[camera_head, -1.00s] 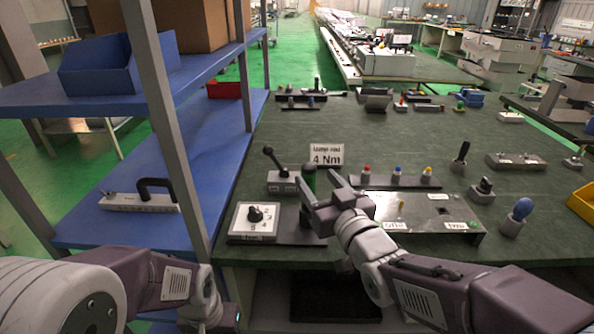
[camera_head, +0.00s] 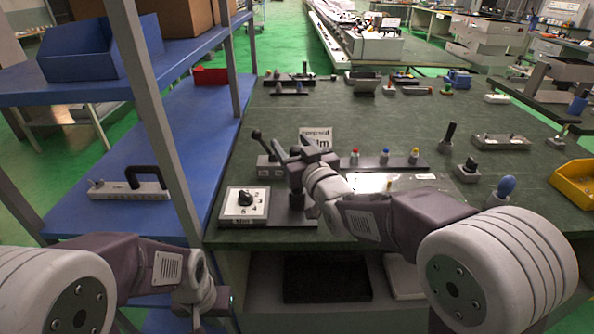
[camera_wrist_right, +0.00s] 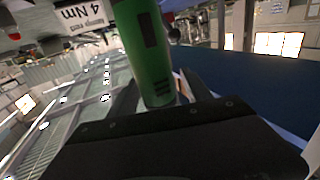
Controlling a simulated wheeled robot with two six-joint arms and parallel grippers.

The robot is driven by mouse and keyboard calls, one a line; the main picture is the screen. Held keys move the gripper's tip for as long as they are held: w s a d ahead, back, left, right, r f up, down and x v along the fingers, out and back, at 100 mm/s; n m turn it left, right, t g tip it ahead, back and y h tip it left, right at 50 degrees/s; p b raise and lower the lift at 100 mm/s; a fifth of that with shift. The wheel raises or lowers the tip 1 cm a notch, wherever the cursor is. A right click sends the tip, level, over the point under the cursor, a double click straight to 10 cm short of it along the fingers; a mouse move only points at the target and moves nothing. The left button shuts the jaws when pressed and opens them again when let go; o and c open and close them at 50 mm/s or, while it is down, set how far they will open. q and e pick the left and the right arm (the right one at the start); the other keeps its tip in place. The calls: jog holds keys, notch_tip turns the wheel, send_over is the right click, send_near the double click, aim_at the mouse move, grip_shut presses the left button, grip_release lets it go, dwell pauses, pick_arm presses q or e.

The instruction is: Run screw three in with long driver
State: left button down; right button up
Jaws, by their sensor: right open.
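A green cylindrical driver handle (camera_wrist_right: 152,50) with dark markings stands between the fingers of my right gripper (camera_wrist_right: 150,92) in the right wrist view. The fingers are open on either side of it. In the head view my right gripper (camera_head: 294,148) is over the dark stand at the bench's near left, and it hides the green handle. A pale plate fixture (camera_head: 400,184) lies right of this gripper, partly covered by my right arm. I cannot make out screw three. My left gripper (camera_head: 215,302) is low at the bottom, beside the shelf; its fingers are unclear.
A white dial box (camera_head: 243,206) sits just left of my right gripper. A blue-knobbed tool (camera_head: 505,187) and a yellow bin (camera_head: 574,184) are at the right.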

jog(key=shift+s, duration=0.1)
grip_shut()
dwell(1.2)
